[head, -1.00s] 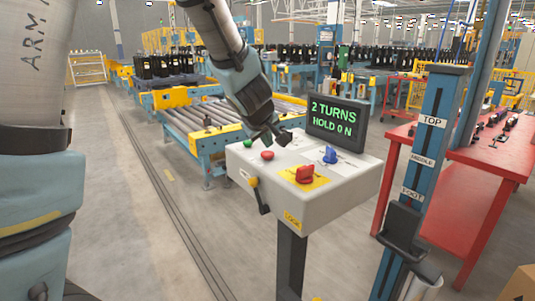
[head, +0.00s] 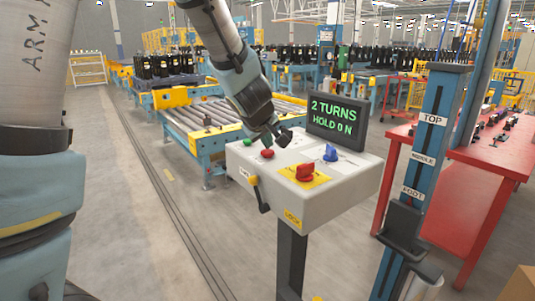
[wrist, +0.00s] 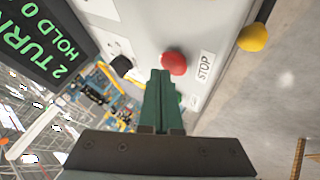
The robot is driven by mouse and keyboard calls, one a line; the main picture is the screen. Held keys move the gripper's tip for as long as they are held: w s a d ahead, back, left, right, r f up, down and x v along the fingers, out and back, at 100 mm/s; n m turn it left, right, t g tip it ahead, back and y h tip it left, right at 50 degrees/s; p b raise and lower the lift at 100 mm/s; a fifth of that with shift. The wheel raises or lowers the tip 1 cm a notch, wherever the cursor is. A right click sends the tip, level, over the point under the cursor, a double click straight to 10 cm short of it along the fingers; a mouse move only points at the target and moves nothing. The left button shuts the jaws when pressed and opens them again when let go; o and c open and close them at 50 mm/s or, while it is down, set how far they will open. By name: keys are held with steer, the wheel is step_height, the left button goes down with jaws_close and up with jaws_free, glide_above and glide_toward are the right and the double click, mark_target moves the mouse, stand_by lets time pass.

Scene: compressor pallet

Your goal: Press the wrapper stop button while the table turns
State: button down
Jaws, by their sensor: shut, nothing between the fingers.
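The red stop button (head: 267,154) is on the top face of the white control box (head: 270,187). In the wrist view the red button (wrist: 174,63) sits beside a label reading STOP. My gripper (head: 281,139) is shut and empty, pointing down over the box close to the button. In the wrist view its closed green fingers (wrist: 159,76) end right beside the button's edge; I cannot tell whether they touch it. The display (head: 336,120) reads "2 TURNS HOLD 0 N" in green. The wrapper's turning table cannot be made out.
A green button (head: 247,142), a blue knob (head: 330,153) and a red knob (head: 305,172) are also on the box. A yellow-ended lever (head: 254,182) is on its side. A blue labelled mast (head: 428,150) and red table (head: 470,175) stand right; a roller conveyor (head: 200,117) lies behind.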

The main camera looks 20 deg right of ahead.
mark_target(267, 153)
steer(key=shift+f+b, duration=0.45)
steer(key=shift+f, duration=0.1)
stand_by(0.8)
steer(key=shift+r, duration=0.1)
steer(key=shift+r+p, duration=0.85)
steer(key=shift+p, duration=0.2)
steer(key=shift+r, duration=0.1)
step_height(267, 153, up, 5)
steer(key=p, duration=0.5)
stand_by(0.5)
